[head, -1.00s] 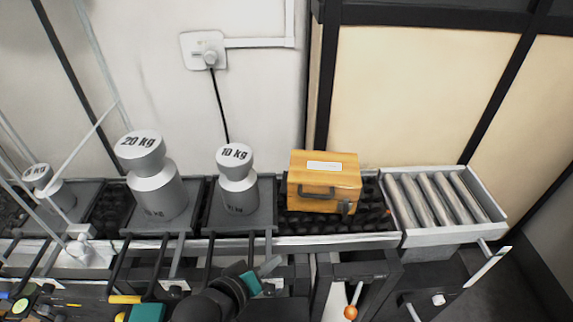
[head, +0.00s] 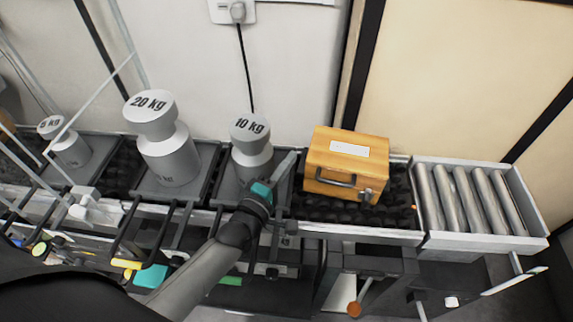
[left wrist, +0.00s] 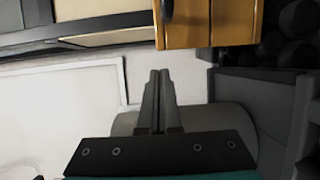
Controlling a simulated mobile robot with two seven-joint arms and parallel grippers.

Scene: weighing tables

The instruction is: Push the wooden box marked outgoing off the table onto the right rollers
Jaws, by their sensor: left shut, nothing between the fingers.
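The wooden box (head: 345,165), orange-brown with a white label, a dark handle and a latch, sits on the dark bumpy bed of the table (head: 400,207), left of the rollers. The label's writing is too small to read. The right rollers (head: 470,198) are bare metal cylinders in a grey frame at the table's right end. My left gripper (head: 287,163) is shut and empty, just left of the box, in front of the 10 kg weight. In the left wrist view the shut fingers (left wrist: 158,75) point toward the box (left wrist: 205,25), with a small apparent gap. My right gripper is not in view.
The 10 kg weight (head: 250,150) stands on a grey plate close behind my left gripper. The 20 kg weight (head: 165,140) and a smaller weight (head: 65,142) stand further left. An orange ball-ended lever (head: 354,309) is below the table. The rollers are clear.

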